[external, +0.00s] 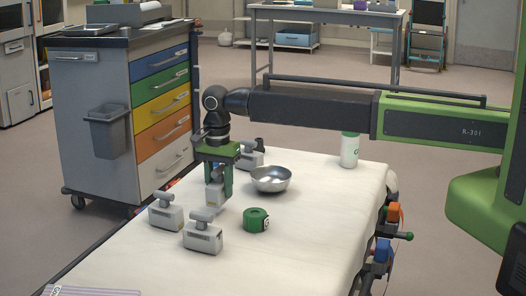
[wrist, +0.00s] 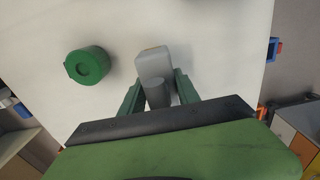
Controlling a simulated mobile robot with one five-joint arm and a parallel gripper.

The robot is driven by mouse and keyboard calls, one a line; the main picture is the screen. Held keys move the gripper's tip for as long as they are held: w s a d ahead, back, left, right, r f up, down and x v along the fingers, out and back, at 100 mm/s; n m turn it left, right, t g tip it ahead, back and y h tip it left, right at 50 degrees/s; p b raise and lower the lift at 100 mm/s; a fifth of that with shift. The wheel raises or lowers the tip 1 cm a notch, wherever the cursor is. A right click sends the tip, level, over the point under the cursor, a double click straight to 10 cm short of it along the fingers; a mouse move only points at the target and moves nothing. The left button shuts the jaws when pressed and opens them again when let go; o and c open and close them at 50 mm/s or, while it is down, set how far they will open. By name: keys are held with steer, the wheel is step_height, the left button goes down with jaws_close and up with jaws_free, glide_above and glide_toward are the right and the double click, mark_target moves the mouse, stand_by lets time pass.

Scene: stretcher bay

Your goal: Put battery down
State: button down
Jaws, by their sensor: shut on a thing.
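My gripper (external: 218,190) is over the white-covered stretcher (external: 310,235), pointing down, with its green fingers on either side of a grey battery (external: 213,196). In the wrist view my gripper (wrist: 157,88) is shut on the same battery (wrist: 154,62) by its darker grey handle. Similar grey batteries stand nearby: one to the left (external: 166,215), one in front (external: 203,238), and one behind (external: 251,157), partly hidden by my arm.
A green tape roll (external: 256,219) lies right of the held battery and shows in the wrist view (wrist: 88,66). A steel bowl (external: 271,179) and white bottle (external: 349,150) stand farther back. A drawer cart (external: 97,130) is at left. The stretcher's right front is clear.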

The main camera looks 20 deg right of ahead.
mark_target(219, 167)
steer(key=shift+f+b, duration=1.4)
steer(key=shift+f, duration=0.5)
steer(key=c, duration=0.9)
jaws_free()
steer(key=shift+r, duration=0.1)
steer(key=shift+r, duration=0.1)
step_height(219, 167, up, 12)
steer(key=p, duration=1.3)
steer(key=shift+r, duration=0.25)
steer(key=shift+f, duration=0.1)
